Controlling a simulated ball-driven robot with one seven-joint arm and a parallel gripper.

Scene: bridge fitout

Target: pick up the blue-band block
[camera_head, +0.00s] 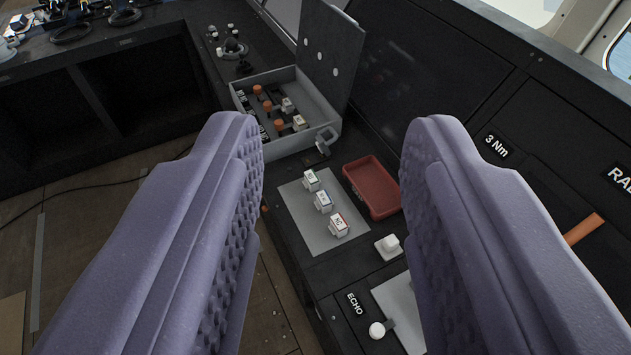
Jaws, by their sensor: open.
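Three small white blocks stand in a slanting row on a grey mat (300,214). The middle one looks like the blue-band block (323,202), with a thin blue stripe near its top. The nearer block (339,226) has a red stripe, and the farther block (311,180) has a band that looks greenish. My gripper (335,135) is open and empty, with its two purple padded fingers wide apart on either side of the view. The row of blocks shows in the gap between the fingers, apart from both.
A red tray (372,188) lies right of the mat. Behind is an open grey box (290,110) with its lid raised, holding switches and fuses. A dark sloping panel is at right.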

